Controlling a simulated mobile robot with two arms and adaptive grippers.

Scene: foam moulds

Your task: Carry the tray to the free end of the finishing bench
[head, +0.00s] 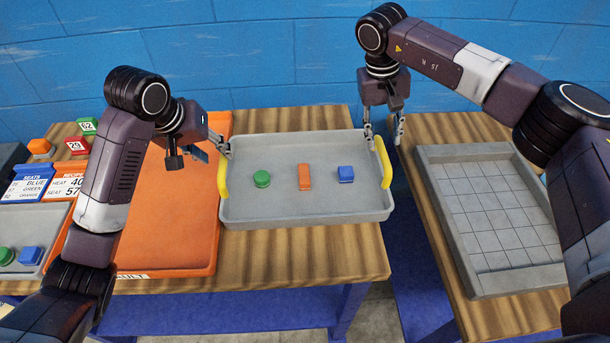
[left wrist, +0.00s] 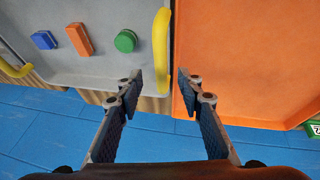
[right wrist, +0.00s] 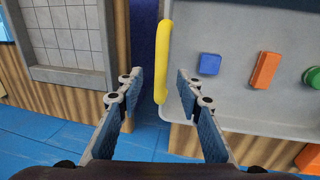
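The grey tray (head: 300,213) lies flat at the right end of the left wooden bench. It has a yellow left handle (head: 223,180) and a yellow right handle (head: 384,162). A green round piece (head: 261,178), an orange block (head: 304,177) and a blue block (head: 346,174) sit in a row in it. My left gripper (head: 211,150) is open and empty at the left handle's far end; in the left wrist view the handle (left wrist: 161,50) lies ahead between the fingers. My right gripper (head: 383,135) is open; in the right wrist view its fingertips flank the handle (right wrist: 162,60), with no visible grip.
An orange board (head: 180,215) lies directly left of the tray. Signs (head: 68,178) and a second grey tray (head: 50,222) stand further left. A gap separates the benches. The right bench (head: 470,305) carries a grey gridded mould (head: 433,165). A blue wall (head: 260,50) closes the back.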

